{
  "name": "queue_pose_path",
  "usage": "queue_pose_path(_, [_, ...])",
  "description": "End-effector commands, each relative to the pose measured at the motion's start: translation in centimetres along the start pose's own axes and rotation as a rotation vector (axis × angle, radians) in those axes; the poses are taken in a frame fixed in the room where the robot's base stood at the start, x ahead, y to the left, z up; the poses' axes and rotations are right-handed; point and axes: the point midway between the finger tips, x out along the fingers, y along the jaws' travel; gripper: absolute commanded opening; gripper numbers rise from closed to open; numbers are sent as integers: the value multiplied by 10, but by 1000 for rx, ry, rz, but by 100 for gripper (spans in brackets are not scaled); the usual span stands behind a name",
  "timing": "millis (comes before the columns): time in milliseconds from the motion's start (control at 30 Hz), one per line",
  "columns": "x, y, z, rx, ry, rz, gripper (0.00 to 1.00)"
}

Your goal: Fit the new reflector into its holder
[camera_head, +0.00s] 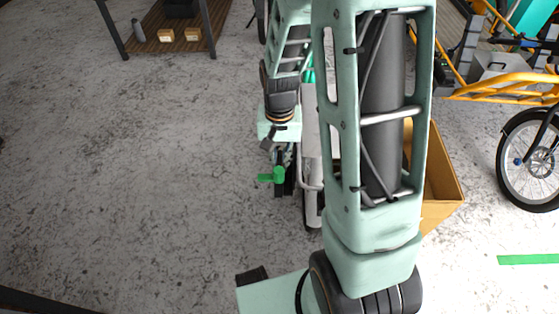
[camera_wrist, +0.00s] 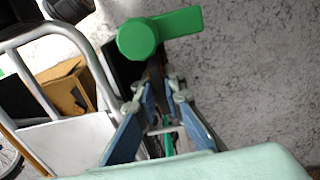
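My gripper (camera_wrist: 157,92) points down at the bike; its two blue-grey fingers stand apart in the wrist view. A dark narrow part shows between and beyond the fingertips, and I see no clear contact with it. A bright green rounded part with a flat arm (camera_wrist: 158,34) lies just past the fingertips; it also shows below the gripper in the head view (camera_head: 271,175). I cannot make out a reflector or its holder for certain in either view. My arm hides much of the bike in the head view.
A grey tube frame (camera_wrist: 45,35) and a light panel (camera_wrist: 65,145) stand left of the fingers in the wrist view. A tan box (camera_head: 443,175) is right of my arm. A yellow cargo bike (camera_head: 520,85) stands at the right.

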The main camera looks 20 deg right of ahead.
Motion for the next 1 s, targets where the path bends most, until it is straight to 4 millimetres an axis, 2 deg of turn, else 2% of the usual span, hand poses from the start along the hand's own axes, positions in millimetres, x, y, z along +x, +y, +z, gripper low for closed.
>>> queue_pose_path(33, [0,0,0,0,0,0,16])
queue_pose_path(167, [0,0,0,0,-1,0,29])
queue_pose_path(433, [0,1,0,1,-1,1,29])
queue_pose_path(567, [-8,0,0,1,1,0,29])
queue_pose_path(667, [-21,0,-1,0,3,-1,29])
queue_pose_path(1000, [-90,-1,-1,-1,6,-2,29])
